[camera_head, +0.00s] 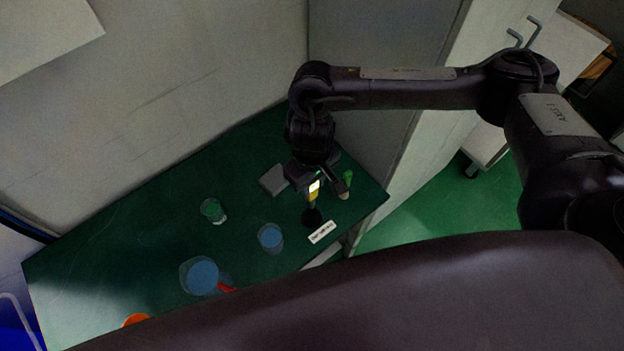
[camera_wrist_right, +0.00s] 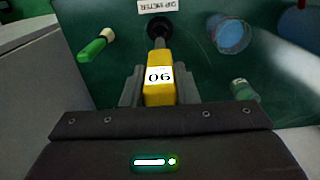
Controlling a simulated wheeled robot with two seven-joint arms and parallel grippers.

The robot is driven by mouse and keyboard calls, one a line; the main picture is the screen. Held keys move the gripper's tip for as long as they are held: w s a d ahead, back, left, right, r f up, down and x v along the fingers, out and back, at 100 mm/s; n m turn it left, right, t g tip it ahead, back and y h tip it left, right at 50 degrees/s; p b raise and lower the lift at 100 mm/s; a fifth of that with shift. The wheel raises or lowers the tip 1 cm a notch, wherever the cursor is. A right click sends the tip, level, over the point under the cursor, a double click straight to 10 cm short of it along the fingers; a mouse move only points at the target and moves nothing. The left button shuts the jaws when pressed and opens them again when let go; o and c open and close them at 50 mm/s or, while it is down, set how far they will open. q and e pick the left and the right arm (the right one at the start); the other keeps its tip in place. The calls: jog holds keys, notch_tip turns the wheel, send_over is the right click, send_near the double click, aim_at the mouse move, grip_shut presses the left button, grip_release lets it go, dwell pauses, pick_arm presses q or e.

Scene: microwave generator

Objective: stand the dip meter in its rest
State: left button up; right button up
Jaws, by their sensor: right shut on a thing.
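The dip meter is a yellow body (camera_wrist_right: 158,92) with a white number label and a dark grey shaft. In the right wrist view my right gripper (camera_wrist_right: 155,92) is shut on the yellow body. In the head view the gripper (camera_head: 320,188) is over the table's far right part, with the yellow meter (camera_head: 313,197) below it. The rest is a round black piece (camera_head: 312,217), also in the wrist view (camera_wrist_right: 160,20). The shaft points at the rest and overlaps it; I cannot tell whether its tip is inside or above. My left gripper is not in view.
A "DIP METER" label (camera_head: 322,232) lies by the rest. A green-handled tool (camera_head: 348,180) is close on the right, a grey box (camera_head: 273,180) on the left. Blue-filled beakers (camera_head: 270,238) (camera_head: 200,276) and a green-filled glass (camera_head: 213,210) stand farther left.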

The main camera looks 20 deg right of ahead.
aim_at(312, 197)
jog(key=shift+f+b, duration=2)
jog(key=shift+f, duration=2.2)
jog(key=o, duration=1.1)
jog(key=shift+c, duration=0.2)
jog(key=shift+r, duration=0.15)
jog(key=shift+r, duration=0.35)
notch_tip(312, 197, up, 7)
jog(key=shift+p, duration=0.5)
